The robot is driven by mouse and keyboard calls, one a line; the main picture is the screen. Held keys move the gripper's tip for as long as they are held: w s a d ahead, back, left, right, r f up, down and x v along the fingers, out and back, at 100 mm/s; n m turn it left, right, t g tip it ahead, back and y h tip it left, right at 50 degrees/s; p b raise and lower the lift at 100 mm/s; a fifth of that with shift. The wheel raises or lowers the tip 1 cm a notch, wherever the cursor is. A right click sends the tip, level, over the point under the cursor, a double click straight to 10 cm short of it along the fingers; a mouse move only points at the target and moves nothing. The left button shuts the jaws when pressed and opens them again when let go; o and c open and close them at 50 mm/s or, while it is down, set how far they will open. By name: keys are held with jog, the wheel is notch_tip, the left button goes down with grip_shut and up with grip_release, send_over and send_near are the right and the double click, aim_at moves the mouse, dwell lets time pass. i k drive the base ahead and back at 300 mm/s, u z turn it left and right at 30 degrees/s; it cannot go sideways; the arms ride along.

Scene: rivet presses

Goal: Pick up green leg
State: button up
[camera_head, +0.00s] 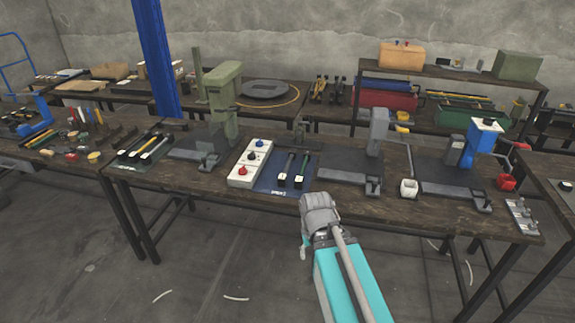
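My gripper (319,212) is grey and hangs in front of the work table's front edge, at the end of my teal arm. I see it from behind, and its fingertips are too small and hidden to tell open from shut. Two slim dark rods with black-and-white ends lie on a blue mat: a left rod (287,164) and a right rod (303,166), which looks slightly greenish. I cannot tell surely which is the green leg. The gripper is in front of and to the right of them, apart from both.
A white three-button box (250,163) stands left of the rods. A green press (222,95), a grey press (378,130) and a blue press (483,143) stand on the table. A dark mat (132,158) with several rods lies at left. Floor shows in front.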

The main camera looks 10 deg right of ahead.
aim_at(299, 181)
jog(key=z, duration=0.1)
jog(key=i, duration=0.9)
jog(key=z, duration=0.6)
